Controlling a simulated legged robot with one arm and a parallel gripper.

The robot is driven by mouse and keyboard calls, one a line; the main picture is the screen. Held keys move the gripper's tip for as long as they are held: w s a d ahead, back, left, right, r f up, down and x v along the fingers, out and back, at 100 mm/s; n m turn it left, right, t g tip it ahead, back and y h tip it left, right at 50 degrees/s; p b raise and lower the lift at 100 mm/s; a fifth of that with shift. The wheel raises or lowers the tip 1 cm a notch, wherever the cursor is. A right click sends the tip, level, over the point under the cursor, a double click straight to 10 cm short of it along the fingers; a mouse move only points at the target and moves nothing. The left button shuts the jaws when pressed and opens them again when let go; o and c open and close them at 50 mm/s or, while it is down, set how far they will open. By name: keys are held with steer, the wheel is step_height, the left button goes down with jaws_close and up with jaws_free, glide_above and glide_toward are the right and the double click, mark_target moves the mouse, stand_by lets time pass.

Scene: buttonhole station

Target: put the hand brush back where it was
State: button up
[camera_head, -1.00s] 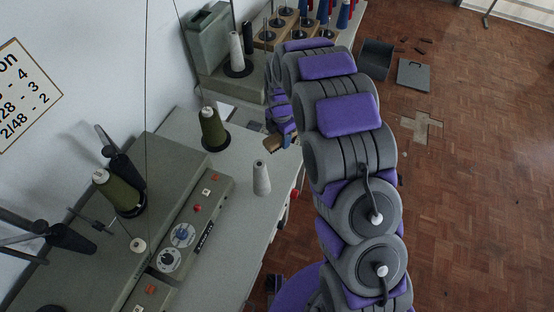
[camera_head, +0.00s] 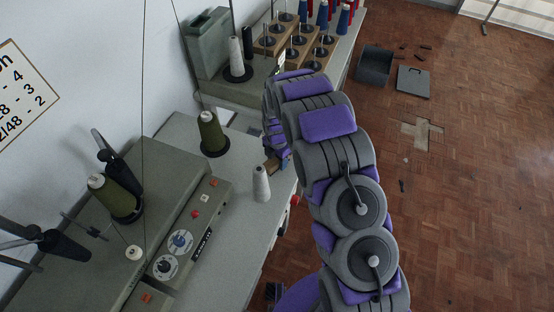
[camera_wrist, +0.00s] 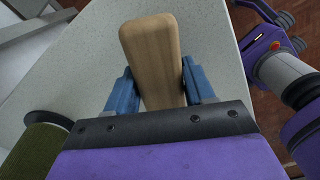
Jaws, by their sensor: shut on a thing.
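The hand brush shows as a pale wooden block with rounded corners (camera_wrist: 152,50) in the wrist view. My gripper (camera_wrist: 160,88) is shut on it, one blue finger on each side. No bristles show. In the head view a small wooden part of the brush (camera_head: 272,165) shows at the end of my arm, over the grey tabletop and just behind the white thread cone (camera_head: 261,183). My gripper (camera_head: 282,161) is mostly hidden there by my arm. I cannot tell whether the brush touches the tabletop (camera_head: 238,212).
An olive thread cone (camera_head: 212,133) stands left of the brush. A grey machine (camera_head: 170,205) with dials fills the near left. A wooden spool rack (camera_head: 275,40) stands beyond. A dark bin (camera_head: 375,66) and grey dustpan-like piece (camera_head: 413,82) lie on the parquet floor.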

steer(key=o, duration=1.1)
step_height(320, 180, up, 12)
steer(key=p, duration=0.3)
steer(key=s+d+r+m, duration=0.5)
steer(key=s+r+m, duration=0.1)
steer(key=r, duration=0.4)
steer(key=s+d+r+m, duration=0.6)
steer(key=s+r+m, duration=0.1)
steer(key=s, duration=0.3)
steer(key=s+d+r+m+g, duration=0.1)
steer(key=s+d+r+m, duration=0.1)
steer(key=s+m, duration=0.5)
steer(key=s+d+r+m, duration=0.3)
steer(key=s+m, duration=0.4)
steer(key=s, duration=1)
steer(key=shift+m+g, duration=0.3)
steer(key=shift+g, duration=0.1)
